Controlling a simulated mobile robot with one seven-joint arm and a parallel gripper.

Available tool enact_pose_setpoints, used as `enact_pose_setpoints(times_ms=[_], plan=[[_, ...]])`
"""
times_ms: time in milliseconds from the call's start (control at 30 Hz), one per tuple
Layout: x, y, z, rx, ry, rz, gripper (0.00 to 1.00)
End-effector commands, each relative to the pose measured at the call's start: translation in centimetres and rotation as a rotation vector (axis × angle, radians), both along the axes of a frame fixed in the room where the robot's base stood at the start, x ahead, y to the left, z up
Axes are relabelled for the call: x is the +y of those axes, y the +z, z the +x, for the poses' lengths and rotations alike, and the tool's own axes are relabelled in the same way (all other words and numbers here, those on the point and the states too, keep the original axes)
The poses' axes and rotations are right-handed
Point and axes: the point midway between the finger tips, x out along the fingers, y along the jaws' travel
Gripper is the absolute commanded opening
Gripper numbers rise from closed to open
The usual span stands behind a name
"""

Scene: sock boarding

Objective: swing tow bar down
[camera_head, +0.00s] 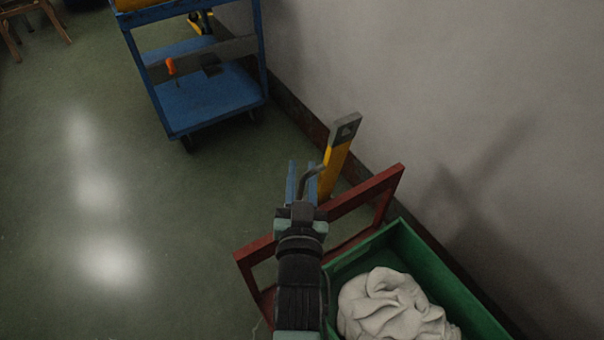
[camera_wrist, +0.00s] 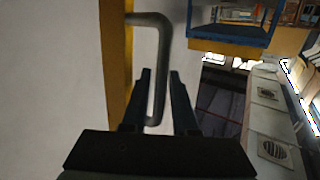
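The yellow tow bar (camera_head: 334,168) stands nearly upright, with a grey top end, beside the wall and behind a dark red frame in the head view. A bent grey handle rod (camera_head: 312,172) sticks out from its left side. In the wrist view the yellow bar (camera_wrist: 116,70) is at the left and the grey rod (camera_wrist: 163,50) loops down from it. My gripper (camera_head: 302,170) is at the rod. In the wrist view its two dark fingers (camera_wrist: 160,74) are apart, with the rod appearing between them. Contact cannot be told. The bar's lower end is hidden.
The dark red frame (camera_head: 363,192) edges a cart holding a green crate (camera_head: 432,258) with pale cloth (camera_head: 390,305). A blue shelf trolley (camera_head: 205,98) stands farther back. The wall (camera_head: 430,90) is close on the right. Open floor (camera_head: 130,200) lies left.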

Motion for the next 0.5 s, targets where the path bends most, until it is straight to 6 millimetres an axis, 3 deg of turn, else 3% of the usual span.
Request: enact_pose_setpoints(times_ms=[367,500], plan=[[0.03,-0.02,0.55,0.002,0.0,0.0,0.27],[0.02,-0.02,0.54,0.001,0.0,0.0,0.06]])
